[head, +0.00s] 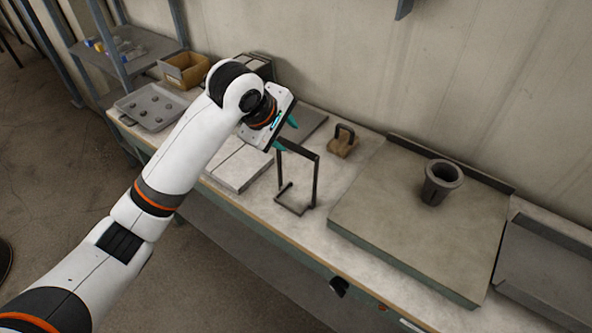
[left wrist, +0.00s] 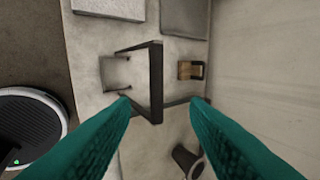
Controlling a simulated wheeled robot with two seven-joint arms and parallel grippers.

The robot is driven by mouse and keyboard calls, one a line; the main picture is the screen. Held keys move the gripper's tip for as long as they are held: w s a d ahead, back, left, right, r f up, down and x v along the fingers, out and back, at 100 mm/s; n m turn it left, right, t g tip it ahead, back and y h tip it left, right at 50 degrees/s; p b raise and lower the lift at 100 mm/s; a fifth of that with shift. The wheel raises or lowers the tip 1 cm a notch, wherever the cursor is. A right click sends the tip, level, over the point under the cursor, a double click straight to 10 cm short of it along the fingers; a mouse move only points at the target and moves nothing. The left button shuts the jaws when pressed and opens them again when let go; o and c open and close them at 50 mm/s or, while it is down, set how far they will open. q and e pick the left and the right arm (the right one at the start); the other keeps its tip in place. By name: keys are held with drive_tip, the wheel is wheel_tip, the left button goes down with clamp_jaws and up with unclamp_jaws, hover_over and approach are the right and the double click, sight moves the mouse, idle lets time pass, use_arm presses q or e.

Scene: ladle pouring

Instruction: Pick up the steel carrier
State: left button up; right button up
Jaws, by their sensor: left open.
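The steel carrier (head: 316,180) is a thin dark upright frame with a top bar and a small open base. It stands on the workbench near the middle of the head view. It also shows in the left wrist view, with its dark top bar (left wrist: 157,80) just beyond and between the fingers. My left gripper (head: 287,134) is open and empty, with teal fingers at the upper left of the carrier in the head view. The fingers (left wrist: 160,103) do not appear to touch it. My right gripper is not in view.
A wooden block with a dark handle (head: 343,146) sits behind the carrier. A dark grey cup (head: 441,185) stands on a large grey slab (head: 400,225) to the right. Pale flat slabs (head: 240,168) lie to the left. A grey tray (head: 150,108) and cardboard box (head: 184,70) are farther left.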

sight(296, 148)
use_arm(q)
drive_tip(key=p+x, duration=0.1)
drive_tip(key=x, duration=0.5)
drive_tip(key=shift+w+f, duration=0.1)
drive_tip(key=shift+f, duration=0.2)
drive_tip(key=p+x, duration=0.2)
drive_tip(key=x, duration=0.2)
drive_tip(key=shift+f, duration=0.25)
drive_tip(key=shift+w+d+f, duration=0.1)
drive_tip(key=shift+w+f, duration=0.05)
drive_tip(key=shift+f, duration=0.25)
drive_tip(key=c, duration=0.9)
clamp_jaws()
drive_tip(key=shift+r, duration=0.1)
